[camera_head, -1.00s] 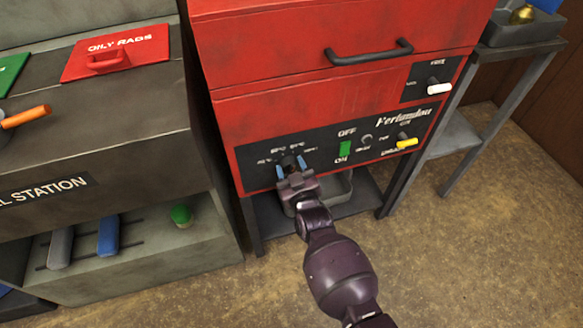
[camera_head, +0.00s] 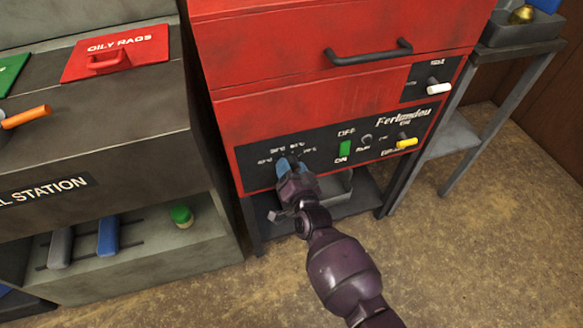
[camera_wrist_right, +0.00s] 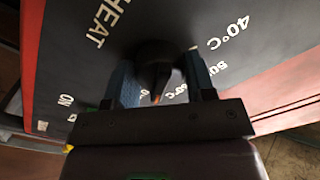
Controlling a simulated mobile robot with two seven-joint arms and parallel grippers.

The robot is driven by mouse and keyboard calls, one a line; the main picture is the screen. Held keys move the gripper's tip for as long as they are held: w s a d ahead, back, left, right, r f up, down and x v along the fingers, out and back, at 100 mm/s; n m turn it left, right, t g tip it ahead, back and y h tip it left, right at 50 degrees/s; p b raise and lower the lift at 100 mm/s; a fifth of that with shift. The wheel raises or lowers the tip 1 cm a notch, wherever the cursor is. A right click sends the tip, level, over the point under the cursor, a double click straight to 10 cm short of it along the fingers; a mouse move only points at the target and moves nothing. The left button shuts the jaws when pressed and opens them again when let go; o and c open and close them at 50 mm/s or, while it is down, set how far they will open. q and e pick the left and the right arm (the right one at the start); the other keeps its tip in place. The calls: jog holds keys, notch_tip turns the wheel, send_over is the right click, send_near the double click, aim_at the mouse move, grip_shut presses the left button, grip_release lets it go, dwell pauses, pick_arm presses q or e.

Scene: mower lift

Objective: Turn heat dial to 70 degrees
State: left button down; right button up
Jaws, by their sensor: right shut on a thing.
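The heat dial (camera_wrist_right: 155,72) is a black knob on the dark control panel. An orange mark shows on it in the right wrist view. My right gripper (camera_wrist_right: 160,85) is shut on the dial, with one blue finger on each side. In the head view the right gripper (camera_head: 288,166) is at the left part of the panel and hides most of the dial. The word HEAT and a 40°C label (camera_wrist_right: 228,32) show beside it. Other temperature labels are partly covered or blurred, so I cannot tell the exact setting. My left gripper is not in view.
The red machine (camera_head: 320,105) has a black handle (camera_head: 368,52), a green switch (camera_head: 344,149), a yellow knob (camera_head: 407,142) and a white knob (camera_head: 438,89). A grey tray (camera_head: 338,188) sits below the panel. A grey station (camera_head: 120,140) stands close on the left.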

jog(key=shift+m, duration=0.8)
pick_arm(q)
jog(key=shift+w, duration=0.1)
pick_arm(e)
jog(key=o, duration=0.9)
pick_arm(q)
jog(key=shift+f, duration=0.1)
pick_arm(e)
jog(key=shift+s+d, duration=0.2)
jog(key=shift+s, duration=0.3)
pick_arm(q)
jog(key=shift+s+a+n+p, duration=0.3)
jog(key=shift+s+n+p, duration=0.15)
jog(key=shift+p, duration=0.7)
pick_arm(e)
jog(key=shift+v, duration=4.9)
